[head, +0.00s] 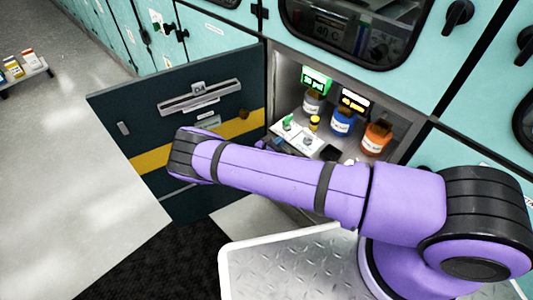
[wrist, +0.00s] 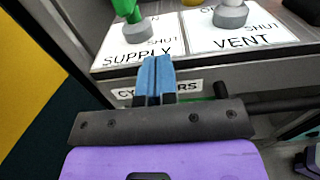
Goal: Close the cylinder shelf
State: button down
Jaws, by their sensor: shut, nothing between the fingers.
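The cylinder shelf (wrist: 100,84) shows its grey front edge in the wrist view, with a partly covered label reading "CY…RS". On top are white plates marked SUPPLY (wrist: 135,50) and VENT (wrist: 237,28), each with a valve knob. A dark bar (wrist: 275,102) runs along the front at the right. My gripper (wrist: 157,62) is shut and empty, its blue fingers over the label and the shelf's front edge; I cannot tell if they touch it. In the head view, the shelf holds grey (head: 313,103), blue (head: 342,122) and orange (head: 376,138) cylinders. My arm hides its front.
A dark open door (head: 125,110) with a yellow stripe stands left of the cabinet opening. A metal-plate surface (head: 300,262) lies in front, under my arm. Teal cabinets (head: 430,80) surround the opening.

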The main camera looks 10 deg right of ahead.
aim_at(301, 124)
jog(key=x, duration=1.3)
jog(key=shift+w+d, duration=0.1)
jog(key=shift+d, duration=0.05)
jog(key=shift+w+d+r, duration=0.1)
jog(key=shift+w+d, duration=0.1)
jog(key=shift+d, duration=0.1)
jog(key=shift+d+r, duration=0.1)
